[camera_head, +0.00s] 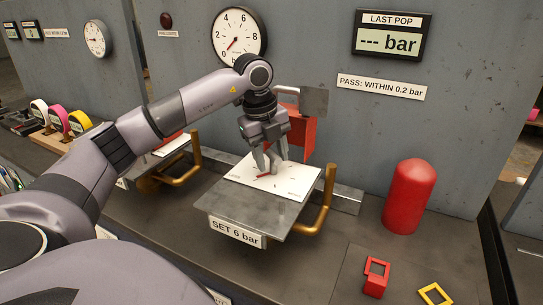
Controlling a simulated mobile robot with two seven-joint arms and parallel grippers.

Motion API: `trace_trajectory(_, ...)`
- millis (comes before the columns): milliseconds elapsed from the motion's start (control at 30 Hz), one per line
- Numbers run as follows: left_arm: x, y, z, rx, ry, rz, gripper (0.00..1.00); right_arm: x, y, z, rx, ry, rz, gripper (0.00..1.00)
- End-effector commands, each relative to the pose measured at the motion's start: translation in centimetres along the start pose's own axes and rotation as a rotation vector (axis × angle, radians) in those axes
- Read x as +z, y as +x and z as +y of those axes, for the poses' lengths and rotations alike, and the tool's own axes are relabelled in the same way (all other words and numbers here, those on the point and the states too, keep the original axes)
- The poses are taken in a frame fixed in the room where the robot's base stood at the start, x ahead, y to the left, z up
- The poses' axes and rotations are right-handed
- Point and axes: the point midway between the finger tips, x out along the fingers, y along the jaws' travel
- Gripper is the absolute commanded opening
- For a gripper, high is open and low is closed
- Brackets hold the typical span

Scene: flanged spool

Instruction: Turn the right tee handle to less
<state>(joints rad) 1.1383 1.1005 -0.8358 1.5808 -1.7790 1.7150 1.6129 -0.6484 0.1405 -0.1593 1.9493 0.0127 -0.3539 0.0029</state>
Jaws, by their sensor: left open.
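My left gripper (268,168) is open, pointing down over a white card (290,186) on a grey metal plate. A small red mark or pointer shows on the card just below the fingertips. The tee handle itself I cannot make out; the gripper may hide it. I cannot tell whether the fingers touch anything. The plate carries a "SET 6 bar" label (236,232) on its front edge. My right gripper does not show.
A red bracket (303,134) stands behind the gripper. A brass pipe (328,200) bends up beside the plate. A red domed cylinder (409,196) stands right. A gauge (239,36) and a display (388,38) hang behind.

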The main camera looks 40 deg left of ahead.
Motion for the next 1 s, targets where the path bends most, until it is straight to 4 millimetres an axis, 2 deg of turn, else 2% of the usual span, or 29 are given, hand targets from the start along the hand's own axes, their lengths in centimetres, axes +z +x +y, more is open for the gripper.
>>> trace_trajectory(333,-0.01,0.63,-0.01,0.0,0.0,0.0,0.49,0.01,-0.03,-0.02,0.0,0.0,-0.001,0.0)
trace_trajectory(400,-0.02,0.62,-0.01,0.0,0.0,0.0,0.27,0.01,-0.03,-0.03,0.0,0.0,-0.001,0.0)
trace_trajectory(500,-0.02,0.61,0.0,0.0,0.0,0.0,0.0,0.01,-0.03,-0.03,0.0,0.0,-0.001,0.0)
trace_trajectory(1000,-0.07,0.58,0.06,0.001,-0.128,-0.025,0.0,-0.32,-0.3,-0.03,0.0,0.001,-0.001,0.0)
